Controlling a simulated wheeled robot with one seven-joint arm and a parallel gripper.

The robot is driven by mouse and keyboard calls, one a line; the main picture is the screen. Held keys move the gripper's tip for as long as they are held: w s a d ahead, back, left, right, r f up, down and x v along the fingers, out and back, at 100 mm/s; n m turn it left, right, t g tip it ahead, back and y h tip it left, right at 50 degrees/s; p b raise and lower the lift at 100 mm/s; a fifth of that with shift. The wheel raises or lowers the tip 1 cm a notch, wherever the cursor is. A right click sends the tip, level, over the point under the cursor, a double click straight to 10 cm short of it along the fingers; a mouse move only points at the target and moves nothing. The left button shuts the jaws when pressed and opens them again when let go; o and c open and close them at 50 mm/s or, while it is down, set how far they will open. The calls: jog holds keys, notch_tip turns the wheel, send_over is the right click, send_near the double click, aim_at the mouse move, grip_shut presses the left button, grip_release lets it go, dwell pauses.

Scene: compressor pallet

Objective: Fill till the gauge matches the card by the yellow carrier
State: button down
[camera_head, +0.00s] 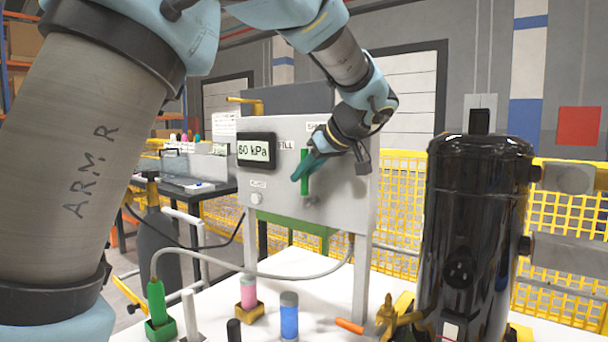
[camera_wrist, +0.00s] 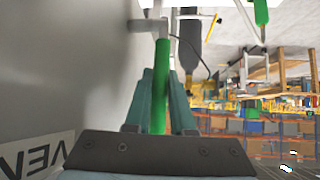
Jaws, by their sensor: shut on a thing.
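A grey panel (camera_head: 285,205) on legs carries a dark-framed gauge display (camera_head: 257,150) that appears to read 60 kPa. A green lever (camera_head: 304,172) stands about upright on the panel's face, right of a FILL label (camera_head: 286,145). My gripper (camera_head: 303,168) is shut on the lever. In the wrist view the green lever (camera_wrist: 161,85) lies between the two teal fingers (camera_wrist: 160,100). A label starting with VEN (camera_wrist: 38,158) shows on the panel there.
A large black compressor (camera_head: 470,230) stands at the right. A grey hose (camera_head: 270,275) runs from the panel to a green fitting (camera_head: 157,302) at the left. A blue vial (camera_head: 289,318) and an orange piece (camera_head: 349,326) are on the white table. Yellow mesh fencing (camera_head: 405,195) stands behind.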

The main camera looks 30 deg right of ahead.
jog(key=c, duration=0.8)
grip_release()
jog(key=shift+o, duration=0.2)
jog(key=b+v, duration=0.1)
jog(key=v, duration=1)
jog(key=shift+f, duration=0.1)
